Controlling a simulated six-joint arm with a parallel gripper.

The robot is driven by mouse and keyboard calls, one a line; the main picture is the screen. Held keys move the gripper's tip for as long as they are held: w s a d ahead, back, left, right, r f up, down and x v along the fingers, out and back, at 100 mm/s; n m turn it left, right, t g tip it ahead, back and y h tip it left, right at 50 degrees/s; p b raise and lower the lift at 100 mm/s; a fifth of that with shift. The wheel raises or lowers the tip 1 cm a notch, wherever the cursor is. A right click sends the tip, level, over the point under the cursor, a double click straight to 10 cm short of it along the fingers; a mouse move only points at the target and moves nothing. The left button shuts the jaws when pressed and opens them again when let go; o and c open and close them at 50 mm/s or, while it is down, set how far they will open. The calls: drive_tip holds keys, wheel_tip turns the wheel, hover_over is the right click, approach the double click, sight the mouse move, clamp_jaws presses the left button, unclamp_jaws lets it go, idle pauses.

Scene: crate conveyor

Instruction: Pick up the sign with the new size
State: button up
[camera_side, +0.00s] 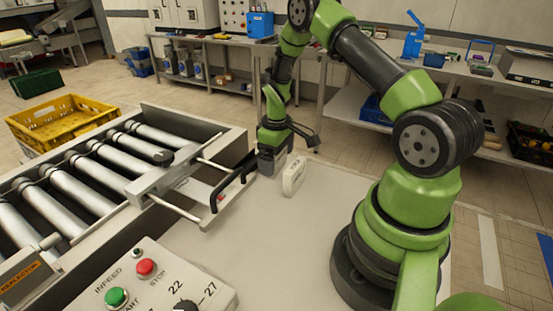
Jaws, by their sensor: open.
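My gripper (271,166) points down near the conveyor's right edge, above the light table top. Its jaws are open, but they are small in this view and partly hidden. A small off-white piece (294,175) with a slot-like opening stands on the table just right of my gripper, apparently apart from it. I cannot tell whether it is the sign, and no number is readable on it. The control box (150,283) in the front carries the numbers 22 and 27 beside a dark knob.
A roller conveyor (70,185) fills the left, with a metal guide (165,180) and black handle (232,186) close to my gripper. The control box has green and red buttons. A yellow crate (62,120) stands behind the conveyor. The table's middle is clear.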

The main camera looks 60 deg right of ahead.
drive_tip(key=c, duration=0.8)
drive_tip(key=shift+r, duration=0.15)
